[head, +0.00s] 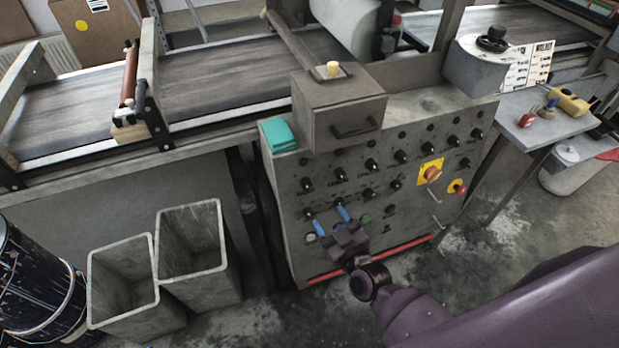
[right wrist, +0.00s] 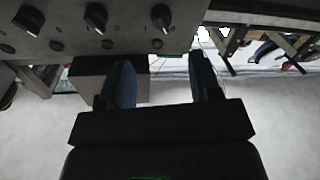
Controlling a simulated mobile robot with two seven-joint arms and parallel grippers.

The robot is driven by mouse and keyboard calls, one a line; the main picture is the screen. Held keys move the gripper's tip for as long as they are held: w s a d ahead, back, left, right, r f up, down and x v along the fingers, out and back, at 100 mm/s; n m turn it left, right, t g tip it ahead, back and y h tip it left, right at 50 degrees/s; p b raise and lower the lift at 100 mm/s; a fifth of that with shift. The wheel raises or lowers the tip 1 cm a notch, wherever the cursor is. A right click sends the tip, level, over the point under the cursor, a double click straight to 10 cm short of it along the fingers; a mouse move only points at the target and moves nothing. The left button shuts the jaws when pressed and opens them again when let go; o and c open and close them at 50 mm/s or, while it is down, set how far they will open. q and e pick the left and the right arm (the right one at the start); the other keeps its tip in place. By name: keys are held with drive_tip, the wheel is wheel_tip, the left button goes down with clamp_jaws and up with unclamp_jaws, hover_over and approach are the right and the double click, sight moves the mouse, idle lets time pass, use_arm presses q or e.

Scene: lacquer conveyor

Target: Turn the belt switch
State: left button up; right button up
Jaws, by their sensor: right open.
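The grey control panel (head: 300,190) carries rows of black rotary knobs, and I cannot tell which one is the belt switch. One knob (head: 308,213) sits at the lower left of the panel, close to my right gripper. My right gripper (head: 331,220) is open in front of the panel's lower left, its blue finger pads apart. In the right wrist view my right gripper (right wrist: 163,82) has nothing between its fingers. Three knobs show above it there; the rightmost knob (right wrist: 161,17) is nearly in line with the gap. My left gripper is out of view.
A yellow plate with a red-orange button (head: 432,173) and another red button (head: 456,187) are on the panel's right. Two grey bins (head: 158,262) stand left. A conveyor belt (head: 215,80) runs behind.

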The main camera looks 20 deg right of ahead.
sight(310, 190)
drive_tip(key=w, duration=0.3)
drive_tip(key=w+a, duration=0.1)
drive_tip(key=w, duration=0.3)
drive_tip(key=w+b, duration=0.1)
drive_tip(key=w, duration=0.2)
drive_tip(key=shift+w+a, duration=0.15)
drive_tip(key=shift+a, duration=0.2)
drive_tip(key=shift+r, duration=0.1)
drive_tip(key=c, duration=0.9)
